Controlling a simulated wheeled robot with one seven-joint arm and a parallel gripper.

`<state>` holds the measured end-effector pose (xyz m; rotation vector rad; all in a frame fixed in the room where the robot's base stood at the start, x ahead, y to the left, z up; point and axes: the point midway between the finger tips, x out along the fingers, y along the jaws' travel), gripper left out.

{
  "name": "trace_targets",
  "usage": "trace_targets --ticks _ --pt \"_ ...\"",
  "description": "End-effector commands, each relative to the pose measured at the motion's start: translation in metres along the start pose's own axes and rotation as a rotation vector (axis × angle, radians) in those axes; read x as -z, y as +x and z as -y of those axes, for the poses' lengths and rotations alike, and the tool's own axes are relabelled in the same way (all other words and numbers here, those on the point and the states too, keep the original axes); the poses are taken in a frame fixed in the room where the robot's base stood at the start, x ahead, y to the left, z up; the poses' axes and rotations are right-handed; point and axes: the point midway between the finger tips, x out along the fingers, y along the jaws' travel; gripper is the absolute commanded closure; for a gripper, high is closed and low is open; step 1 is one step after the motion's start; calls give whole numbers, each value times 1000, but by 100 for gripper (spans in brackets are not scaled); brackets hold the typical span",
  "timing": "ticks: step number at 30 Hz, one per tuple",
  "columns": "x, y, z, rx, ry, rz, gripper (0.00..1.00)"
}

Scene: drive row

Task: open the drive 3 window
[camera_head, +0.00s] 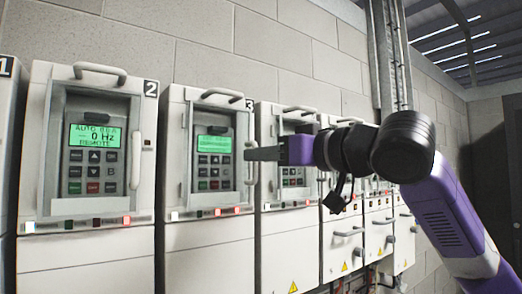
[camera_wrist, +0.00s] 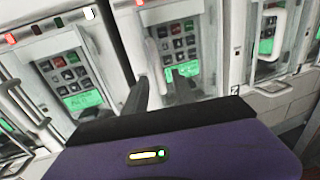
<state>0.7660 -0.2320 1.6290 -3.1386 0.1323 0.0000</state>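Drive 3 (camera_head: 210,241) is the grey-white cabinet marked 3, left of centre in the head view. Its window (camera_head: 212,150) looks closed over a keypad and a lit green display. An upright pale handle (camera_head: 251,174) is on the window's right side. My gripper (camera_head: 250,154) reaches in from the right, with its tip at this handle. In the wrist view the fingers (camera_wrist: 160,94) stand apart with a gap between them. I cannot tell whether the handle lies in the gap or whether they touch it.
Drive 2 (camera_head: 87,272) stands to the left, its window (camera_head: 92,150) closed with its own handle (camera_head: 137,160). More cabinets (camera_head: 290,245) continue to the right, behind my arm. Top handles (camera_head: 220,94) stick out above the windows. A block wall (camera_head: 200,60) stands behind.

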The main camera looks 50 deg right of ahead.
Motion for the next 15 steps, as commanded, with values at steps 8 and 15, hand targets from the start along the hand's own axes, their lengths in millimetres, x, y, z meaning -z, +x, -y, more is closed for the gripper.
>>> trace_targets --ticks 8,15 --pt "-1 10 0 1 0 0 68" --pt "-1 9 0 1 0 0 90"
